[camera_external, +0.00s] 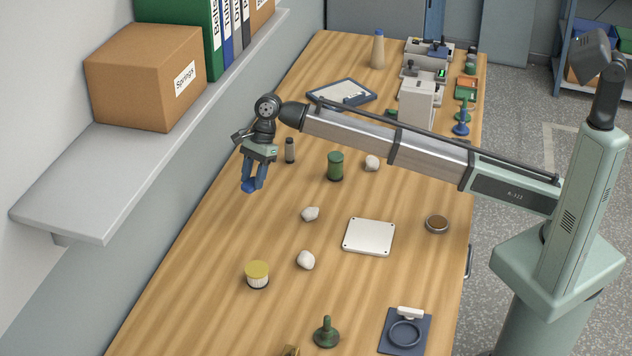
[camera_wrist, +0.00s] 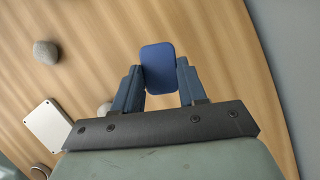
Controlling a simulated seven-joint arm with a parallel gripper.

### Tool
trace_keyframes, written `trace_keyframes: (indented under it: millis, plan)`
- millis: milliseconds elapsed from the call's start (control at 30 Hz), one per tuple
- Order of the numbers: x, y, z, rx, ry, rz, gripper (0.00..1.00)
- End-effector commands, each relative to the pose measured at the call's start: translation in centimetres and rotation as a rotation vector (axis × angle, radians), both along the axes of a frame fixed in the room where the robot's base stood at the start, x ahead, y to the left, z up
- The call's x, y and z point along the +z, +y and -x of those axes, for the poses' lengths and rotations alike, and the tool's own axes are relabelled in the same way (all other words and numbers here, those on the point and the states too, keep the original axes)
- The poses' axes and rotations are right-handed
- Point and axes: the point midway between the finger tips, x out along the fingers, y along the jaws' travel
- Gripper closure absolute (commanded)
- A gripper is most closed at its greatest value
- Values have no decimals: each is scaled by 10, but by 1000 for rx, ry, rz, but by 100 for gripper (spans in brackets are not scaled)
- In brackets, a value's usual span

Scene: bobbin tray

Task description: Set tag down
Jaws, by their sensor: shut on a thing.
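A blue rounded tag (camera_wrist: 158,68) sits between the two blue fingers of my gripper (camera_wrist: 160,85) in the wrist view. In the external view my gripper (camera_external: 254,178) is shut on the tag (camera_external: 249,186) and points downward, near the wall-side edge of the wooden table (camera_external: 215,270). The tag appears to be held above the tabletop; the exact gap is hard to tell. The fingers hide part of the tag in the external view.
Bare wood lies below my gripper. A dark bottle (camera_external: 290,150), a green spool (camera_external: 335,166), several pale stones (camera_external: 310,214), a white plate (camera_external: 370,236) and a yellow-lidded jar (camera_external: 257,274) stand around. A grey shelf (camera_external: 150,160) overhangs at left.

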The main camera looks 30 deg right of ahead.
Motion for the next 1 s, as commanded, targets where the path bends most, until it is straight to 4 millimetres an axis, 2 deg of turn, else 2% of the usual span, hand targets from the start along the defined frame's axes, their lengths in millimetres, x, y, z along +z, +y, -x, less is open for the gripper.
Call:
trace_keyframes:
  millis: [33,100,200,333,400,567,667,900,1000]
  plan:
    - [0,-16,-16,-25,0,-1,87]
    - [1,-33,-33,-51,0,-3,87]
    - [1,-54,-50,-78,1,-3,87]
    - [1,-74,-63,-96,3,-3,87]
    - [1,-82,-58,-79,6,-1,87]
    - [-3,-83,-53,-29,4,3,87]
    - [-12,-84,-53,-24,2,3,87]
    - [-50,-84,-53,-23,3,3,87]
    - [-61,-83,-53,-24,2,2,87]
